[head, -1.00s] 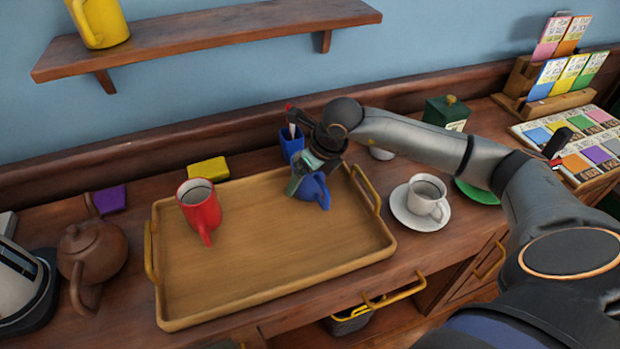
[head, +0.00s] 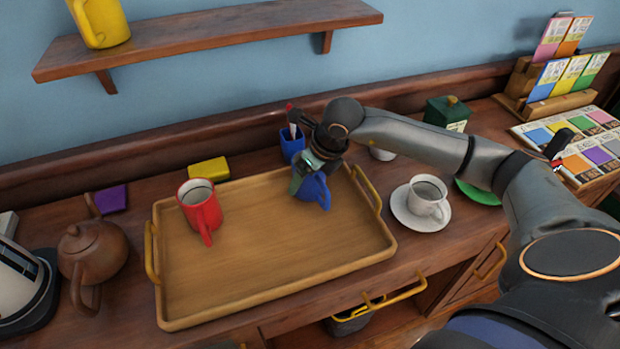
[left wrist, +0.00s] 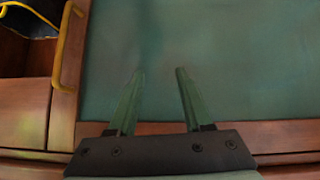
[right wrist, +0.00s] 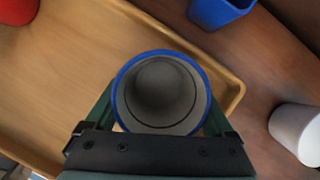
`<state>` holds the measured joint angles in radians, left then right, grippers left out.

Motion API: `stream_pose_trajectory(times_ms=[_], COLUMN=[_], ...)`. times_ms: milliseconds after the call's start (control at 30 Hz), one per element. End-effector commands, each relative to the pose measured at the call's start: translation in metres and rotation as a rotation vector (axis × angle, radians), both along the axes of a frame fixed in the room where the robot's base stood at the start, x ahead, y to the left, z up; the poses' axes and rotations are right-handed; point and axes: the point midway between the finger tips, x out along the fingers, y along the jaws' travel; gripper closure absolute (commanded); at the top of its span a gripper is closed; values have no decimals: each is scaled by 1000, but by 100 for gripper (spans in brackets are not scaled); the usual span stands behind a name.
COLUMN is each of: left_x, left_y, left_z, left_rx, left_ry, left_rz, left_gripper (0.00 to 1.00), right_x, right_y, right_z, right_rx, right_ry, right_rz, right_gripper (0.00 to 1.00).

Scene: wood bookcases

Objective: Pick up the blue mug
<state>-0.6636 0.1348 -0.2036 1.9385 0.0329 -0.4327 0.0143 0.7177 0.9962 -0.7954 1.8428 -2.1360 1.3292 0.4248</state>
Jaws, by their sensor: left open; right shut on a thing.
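The blue mug (head: 314,190) is at the back right part of the wooden tray (head: 270,250), partly hidden behind my right gripper (head: 308,176). In the right wrist view the mug (right wrist: 160,92) shows from above, with a blue rim and grey inside. The fingers of my right gripper (right wrist: 160,115) are closed on its two sides. I cannot tell whether the mug touches the tray. My left gripper (left wrist: 158,85) is open and empty in the left wrist view, over a green surface.
A red mug (head: 200,205) stands on the tray's left part. A white cup (head: 427,196) on a saucer (head: 402,212) is right of the tray. A brown teapot (head: 92,250) is at the left.

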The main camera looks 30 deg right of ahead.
Motion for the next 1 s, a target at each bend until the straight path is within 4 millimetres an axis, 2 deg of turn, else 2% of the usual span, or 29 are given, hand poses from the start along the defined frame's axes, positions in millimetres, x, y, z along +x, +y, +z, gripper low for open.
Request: stream_pose_trajectory(times_ms=[267,433,533,700,1000], left_x=[0,0,0,0,1], left_y=[0,0,-1,-1,-8], left_z=[1,2,0,-5,-16], left_rx=[-1,-1,-2,-1,-10], left_ry=[-1,-3,-4,1,10], left_rz=[-1,-1,0,-2,-14], left_gripper=[50,50,50,50,50], right_x=[1,1,-15,-49,-97], right_y=[0,0,-11,-29,-55], right_z=[11,35,53,95,114], right_rx=[2,-1,-6,-9,-8], right_ry=[-5,-6,-5,-4,-1], right_rz=[-1,0,-2,-3,-4], right_gripper=[87,87,87,87,87])
